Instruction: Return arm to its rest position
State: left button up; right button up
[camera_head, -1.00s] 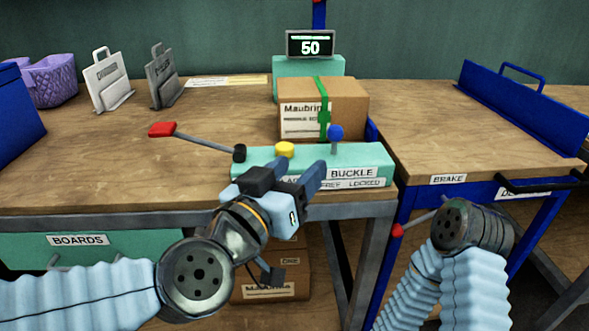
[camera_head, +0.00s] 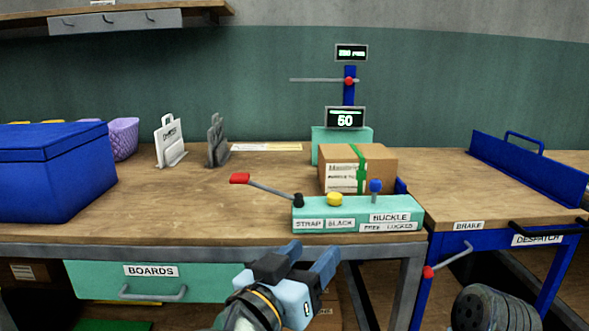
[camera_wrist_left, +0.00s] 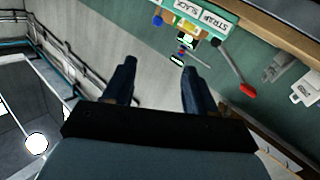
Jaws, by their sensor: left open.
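My left gripper (camera_head: 308,255) is open and empty in the head view, in front of the bench's front edge and below the teal control block (camera_head: 357,222). Its two blue fingers also show in the left wrist view (camera_wrist_left: 158,85), with nothing between them. The block carries a red-ended lever (camera_head: 262,188), a yellow button (camera_head: 335,199) and a blue knob (camera_head: 376,186). In the left wrist view the block (camera_wrist_left: 205,14) lies beyond the fingers, apart from them. My right gripper is out of view; only a dark joint of my right arm shows at the bottom right.
A cardboard box (camera_head: 345,179) with a green strap stands behind the block. A blue bin (camera_head: 55,190) stands at the left. A teal BOARDS drawer (camera_head: 100,283) is under the bench. A blue trolley table (camera_head: 490,200) with a red-ended brake lever (camera_head: 448,258) stands at the right.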

pick_arm(q)
jog(key=w+f+g+y, duration=0.1)
jog(key=w+f+y, duration=0.15)
jog(key=f, duration=0.45)
jog(key=w+f+g+y, duration=0.1)
jog(key=w+f, duration=0.3)
jog(key=f, duration=0.4)
jog(key=w+a+f+n+g+y, duration=0.1)
jog(key=a+f+g, duration=0.2)
jog(key=f, duration=0.8)
jog(key=a+f+n+g+y, duration=0.15)
jog(key=a+f, duration=0.25)
jog(key=f, duration=0.7)
jog(key=s+a+f+n+g, duration=0.1)
jog(key=s+f+g, duration=0.3)
jog(key=s+f, duration=0.4)
jog(key=s+a+f+n+g, duration=0.2)
jog(key=s+a+f+g, duration=0.2)
jog(key=s+f, duration=0.4)
notch_tip(320, 180, down, 5)
jog(key=shift+a+f+h, duration=0.1)
jog(key=shift+a+h, duration=0.2)
jog(key=shift+n, duration=0.25)
